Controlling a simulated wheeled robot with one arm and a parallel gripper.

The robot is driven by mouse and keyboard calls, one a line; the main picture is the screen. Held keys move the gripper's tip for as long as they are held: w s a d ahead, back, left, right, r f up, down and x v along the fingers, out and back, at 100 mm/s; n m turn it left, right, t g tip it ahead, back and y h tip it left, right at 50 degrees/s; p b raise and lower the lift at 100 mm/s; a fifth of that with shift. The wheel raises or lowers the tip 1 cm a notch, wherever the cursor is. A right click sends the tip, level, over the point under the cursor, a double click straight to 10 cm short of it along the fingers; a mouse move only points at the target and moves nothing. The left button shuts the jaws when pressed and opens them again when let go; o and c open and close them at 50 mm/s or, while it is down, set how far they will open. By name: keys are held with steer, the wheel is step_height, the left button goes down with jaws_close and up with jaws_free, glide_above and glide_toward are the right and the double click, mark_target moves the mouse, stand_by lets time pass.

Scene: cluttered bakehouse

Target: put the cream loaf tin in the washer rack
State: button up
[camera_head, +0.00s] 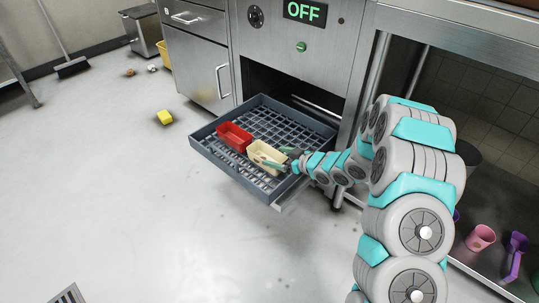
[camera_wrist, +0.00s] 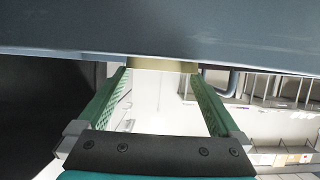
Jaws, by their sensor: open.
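The cream loaf tin (camera_head: 266,156) sits in the blue-grey washer rack (camera_head: 205,150), close beside a red tin (camera_head: 234,137). The rack is pulled out from the washer on its runner. My gripper (camera_head: 280,158) is at the right end of the cream tin, with its green fingers open. In the wrist view, a small tan strip (camera_wrist: 165,64), probably the tin's edge, shows between the open fingertips, under a broad dark blue-grey surface. I cannot tell whether the fingers touch the tin.
The washer front (camera_head: 295,45) with its OFF display stands behind the rack. A yellow block (camera_head: 164,117) lies on the floor at left. A pink cup (camera_head: 480,238) and a purple scoop (camera_head: 515,255) are at lower right. The floor left of the rack is mostly clear.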

steer(key=v, duration=0.6)
steer(key=shift+s+d+r, duration=0.15)
steer(key=shift+d+r, duration=0.05)
steer(key=s+d+r+m+h, duration=0.2)
steer(key=d+r+h, duration=0.25)
steer(key=d, duration=0.35)
steer(key=s+d+r+m+h, duration=0.1)
steer(key=d+r+m+h, duration=0.1)
steer(key=d+r+h, duration=0.35)
steer(key=s+d+r+m+g+h, duration=0.1)
steer(key=s+d+m+g+h, duration=0.1)
steer(key=s+d, duration=0.4)
steer(key=s+a+r+m+g, duration=0.1)
steer(key=s+a+r+g, duration=0.1)
steer(key=s, duration=1)
steer(key=s+a+r+m+g, duration=0.2)
steer(key=s+g, duration=0.1)
steer(key=s, duration=0.9)
steer(key=s+a+r+m+g+y, duration=0.1)
steer(key=s+a+r+g, duration=0.1)
steer(key=s, duration=1)
steer(key=shift+s+a+r+g, duration=0.25)
steer(key=shift+a+g, duration=0.25)
steer(key=shift+g, duration=0.1)
